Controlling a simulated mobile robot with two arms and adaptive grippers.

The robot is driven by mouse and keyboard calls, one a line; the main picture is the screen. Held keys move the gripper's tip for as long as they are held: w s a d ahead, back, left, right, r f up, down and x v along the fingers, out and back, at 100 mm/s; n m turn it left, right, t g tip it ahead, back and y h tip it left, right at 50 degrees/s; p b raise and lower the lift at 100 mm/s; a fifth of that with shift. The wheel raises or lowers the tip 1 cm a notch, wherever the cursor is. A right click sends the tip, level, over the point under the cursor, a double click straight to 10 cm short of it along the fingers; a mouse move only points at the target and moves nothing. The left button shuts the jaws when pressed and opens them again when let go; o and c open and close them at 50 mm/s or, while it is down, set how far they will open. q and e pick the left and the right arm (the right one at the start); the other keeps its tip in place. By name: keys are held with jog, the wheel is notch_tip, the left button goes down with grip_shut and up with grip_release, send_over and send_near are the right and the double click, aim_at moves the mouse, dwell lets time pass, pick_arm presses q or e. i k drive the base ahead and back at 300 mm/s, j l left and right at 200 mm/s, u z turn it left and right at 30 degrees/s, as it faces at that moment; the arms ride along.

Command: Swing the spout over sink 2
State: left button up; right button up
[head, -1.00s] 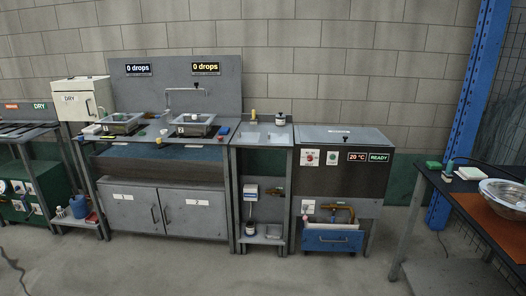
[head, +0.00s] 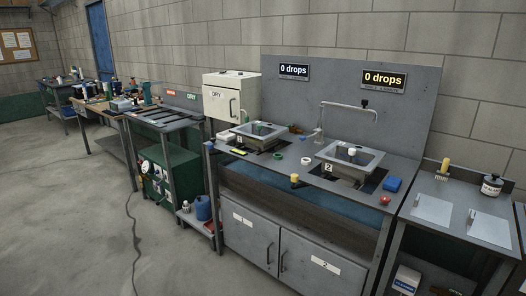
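The thin grey spout (head: 348,104) rises from its base (head: 318,133) between the two sinks and runs to the right. Its tip (head: 375,117) hangs above the back right side of sink 2 (head: 373,159), the sink with the "2" label. Whether the tip is exactly over the basin is hard to tell. Sink 1 (head: 241,132) is to the left of the spout base. Two displays, left (head: 294,71) and right (head: 383,79), both read "0 drops"; the right one has yellow text. Neither of my grippers is in view.
A blue block (head: 392,184) and a red item (head: 385,200) lie right of sink 2. A side counter (head: 465,200) holds a dark jar (head: 491,185). The floor at the left is largely clear.

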aim_at(364, 102)
jog(key=i+j+u, duration=0.15)
jog(key=i+u, duration=0.15)
jog(key=i, duration=0.35)
jog(key=i+u, duration=0.25)
jog(key=i, duration=0.4)
